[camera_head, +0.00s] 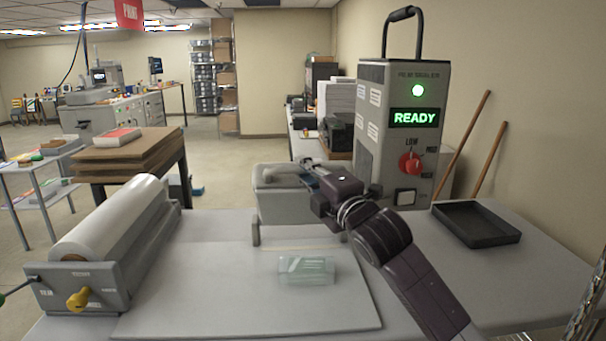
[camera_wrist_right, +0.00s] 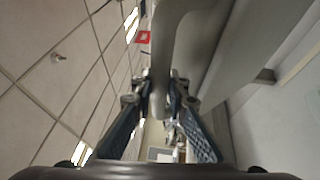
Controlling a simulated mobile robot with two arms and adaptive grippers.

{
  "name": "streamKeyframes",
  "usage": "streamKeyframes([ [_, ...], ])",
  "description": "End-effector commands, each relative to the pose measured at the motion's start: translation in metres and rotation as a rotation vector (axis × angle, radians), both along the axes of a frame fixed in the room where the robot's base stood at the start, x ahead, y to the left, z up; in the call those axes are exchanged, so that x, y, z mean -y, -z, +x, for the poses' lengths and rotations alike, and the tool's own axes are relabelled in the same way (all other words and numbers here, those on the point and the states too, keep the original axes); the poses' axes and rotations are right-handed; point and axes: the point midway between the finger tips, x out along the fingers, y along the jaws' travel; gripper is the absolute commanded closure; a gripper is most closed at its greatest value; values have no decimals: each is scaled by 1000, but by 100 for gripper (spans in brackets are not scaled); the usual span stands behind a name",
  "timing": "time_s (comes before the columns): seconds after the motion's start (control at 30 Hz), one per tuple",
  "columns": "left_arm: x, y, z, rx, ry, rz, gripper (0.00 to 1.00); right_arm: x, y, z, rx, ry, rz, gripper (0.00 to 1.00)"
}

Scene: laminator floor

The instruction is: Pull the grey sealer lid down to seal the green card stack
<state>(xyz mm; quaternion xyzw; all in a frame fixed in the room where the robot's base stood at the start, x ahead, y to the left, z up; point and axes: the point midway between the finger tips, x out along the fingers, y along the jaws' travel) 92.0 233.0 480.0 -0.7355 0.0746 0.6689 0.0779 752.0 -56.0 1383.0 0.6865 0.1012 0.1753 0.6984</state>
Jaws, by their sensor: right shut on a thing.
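The grey sealer lid (camera_head: 272,207) stands raised at the back of the work table, with a pale curved handle (camera_head: 285,168) along its top. The handle also shows in the right wrist view (camera_wrist_right: 174,50). My right gripper (camera_head: 308,174) is shut on the handle; its blue-black fingers (camera_wrist_right: 160,85) lie on either side of it. The pale green card stack (camera_head: 306,270) lies flat under clear film on the grey mat, in front of the lid and apart from it. My left gripper is not in view.
A film roll (camera_head: 110,222) stands at the left of the table (camera_head: 400,300). The sealer's control tower (camera_head: 405,130), showing a green READY sign, stands behind my right arm. A black tray (camera_head: 476,224) lies at the right. The mat (camera_head: 215,300) around the stack is clear.

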Motion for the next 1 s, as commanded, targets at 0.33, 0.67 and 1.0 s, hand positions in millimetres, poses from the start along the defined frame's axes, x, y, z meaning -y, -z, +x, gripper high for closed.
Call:
streamKeyframes([
  [0.33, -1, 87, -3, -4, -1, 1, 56, -1, 58, -44, 185, -1, 0, 100],
  [0.67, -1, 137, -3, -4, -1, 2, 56, 0, 86, -67, 312, -1, 0, 100],
  [1.0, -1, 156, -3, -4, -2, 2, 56, 0, 96, -75, 366, 0, 0, 100],
])
